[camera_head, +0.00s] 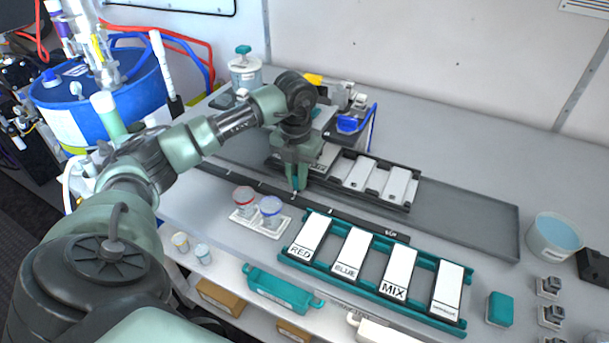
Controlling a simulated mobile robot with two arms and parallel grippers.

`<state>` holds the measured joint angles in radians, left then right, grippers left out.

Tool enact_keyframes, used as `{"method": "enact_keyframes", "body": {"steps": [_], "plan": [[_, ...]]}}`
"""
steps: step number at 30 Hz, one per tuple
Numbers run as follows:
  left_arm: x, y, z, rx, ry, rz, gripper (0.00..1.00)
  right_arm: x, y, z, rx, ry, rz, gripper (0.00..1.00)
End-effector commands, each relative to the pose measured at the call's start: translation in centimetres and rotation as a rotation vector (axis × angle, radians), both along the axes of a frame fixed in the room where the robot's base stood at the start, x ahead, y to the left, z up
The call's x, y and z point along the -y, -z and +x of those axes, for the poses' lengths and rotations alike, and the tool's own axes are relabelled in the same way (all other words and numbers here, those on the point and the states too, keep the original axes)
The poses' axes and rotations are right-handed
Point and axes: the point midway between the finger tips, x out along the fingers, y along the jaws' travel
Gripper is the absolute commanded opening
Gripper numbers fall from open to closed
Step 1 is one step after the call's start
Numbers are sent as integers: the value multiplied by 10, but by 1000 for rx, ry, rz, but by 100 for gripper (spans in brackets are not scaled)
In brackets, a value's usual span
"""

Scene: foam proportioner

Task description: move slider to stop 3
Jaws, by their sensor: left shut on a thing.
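A long dark slider rail (352,219) runs along the bench from the left to a small marked end plate. My left gripper (296,187) points down at the rail near its middle, shut on a small part there. That part looks like the slider's teal handle, but the fingers hide most of it. Small light marks show along the rail; I cannot read which stop the slider is at. My right gripper is not in view.
A teal rack (375,310) with plates labelled RED, BLUE and MIX stands in front of the rail. Two capped cups (270,208) sit in a white holder left of it. A black rack (408,207) of white plates stands behind the rail. A grey tray (470,222) lies bare at right.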

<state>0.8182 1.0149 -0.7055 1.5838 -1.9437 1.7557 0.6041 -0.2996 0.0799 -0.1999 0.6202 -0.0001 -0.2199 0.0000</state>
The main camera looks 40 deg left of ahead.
Motion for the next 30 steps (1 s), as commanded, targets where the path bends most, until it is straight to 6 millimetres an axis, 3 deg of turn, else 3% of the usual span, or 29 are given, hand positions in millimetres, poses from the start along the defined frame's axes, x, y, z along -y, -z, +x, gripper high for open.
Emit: {"method": "enact_keyframes", "body": {"steps": [3, 4, 6, 17, 30], "plan": [[0, -1, 1, 4, -1, 1, 0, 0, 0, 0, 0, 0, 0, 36], [0, -1, 1, 3, -1, 1, 19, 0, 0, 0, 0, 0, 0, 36], [0, -2, 1, 3, 0, 1, 38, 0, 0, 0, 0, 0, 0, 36], [0, -3, 1, 2, 0, 0, 38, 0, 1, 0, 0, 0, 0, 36], [0, -68, 2, 5, 0, 0, 38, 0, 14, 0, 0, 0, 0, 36]]}}
